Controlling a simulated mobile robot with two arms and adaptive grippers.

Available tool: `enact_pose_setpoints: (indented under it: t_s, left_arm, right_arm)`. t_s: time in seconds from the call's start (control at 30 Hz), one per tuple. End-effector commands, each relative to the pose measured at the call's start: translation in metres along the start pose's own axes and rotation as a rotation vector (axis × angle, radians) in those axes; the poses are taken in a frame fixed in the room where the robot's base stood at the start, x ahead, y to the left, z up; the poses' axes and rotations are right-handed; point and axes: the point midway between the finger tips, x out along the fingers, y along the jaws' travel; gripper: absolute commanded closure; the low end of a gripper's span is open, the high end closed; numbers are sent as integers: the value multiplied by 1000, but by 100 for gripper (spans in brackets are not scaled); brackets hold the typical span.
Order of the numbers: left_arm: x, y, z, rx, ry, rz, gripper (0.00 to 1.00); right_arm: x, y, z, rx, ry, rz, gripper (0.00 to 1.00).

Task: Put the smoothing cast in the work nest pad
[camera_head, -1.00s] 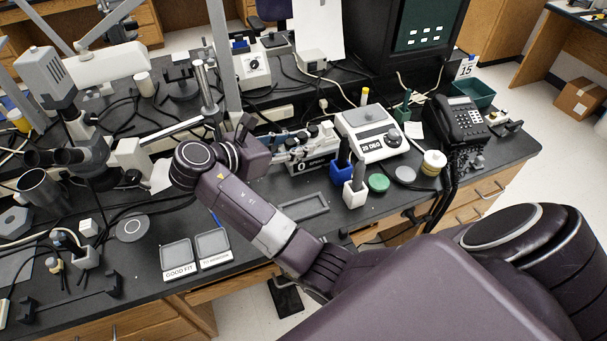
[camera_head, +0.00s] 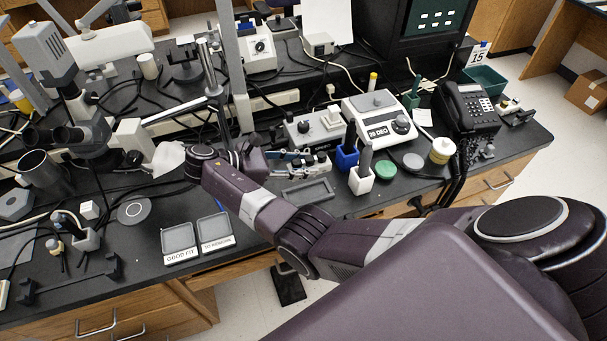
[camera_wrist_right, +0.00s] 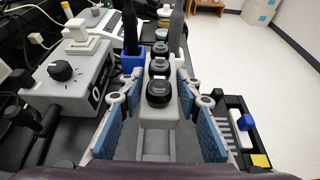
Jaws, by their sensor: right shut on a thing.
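The smoothing cast appears to be the pale block with dark round knobs in a row (camera_wrist_right: 160,92), between the blue-padded fingers of my right gripper (camera_wrist_right: 158,135). In the head view, my right gripper (camera_head: 300,163) is shut on it, above the bench just behind a shallow grey rectangular tray. This tray (camera_head: 309,197), which looks like the work nest pad, is unlabelled and looks empty. In the wrist view, a grey recessed surface (camera_wrist_right: 155,145) shows below the block between the fingers. The gap between block and tray is hard to judge. My left gripper is not in view.
A blue holder (camera_head: 346,160) and a white holder (camera_head: 361,181) with dark tools stand right of the tray. A grey control box (camera_head: 318,128) stands behind the gripper. Two labelled trays, GOOD FIT (camera_head: 179,240) and another (camera_head: 214,228), lie to the left.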

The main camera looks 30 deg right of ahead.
Motion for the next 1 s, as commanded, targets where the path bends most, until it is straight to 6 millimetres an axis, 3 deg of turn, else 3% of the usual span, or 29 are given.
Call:
enact_pose_setpoints:
  t_s: [0.03,0.2,0.5,0.77,1.0]
  left_arm:
    - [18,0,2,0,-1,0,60]
    - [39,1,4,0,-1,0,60]
    - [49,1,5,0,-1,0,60]
    - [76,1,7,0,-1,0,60]
    - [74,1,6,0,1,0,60]
  right_arm:
    - [10,1,-20,1,-6,1,100]
    - [21,1,-50,2,-3,2,100]
    - [27,1,-65,2,-2,2,100]
    - [41,1,-98,0,-2,2,100]
    - [41,1,-99,1,-1,2,100]
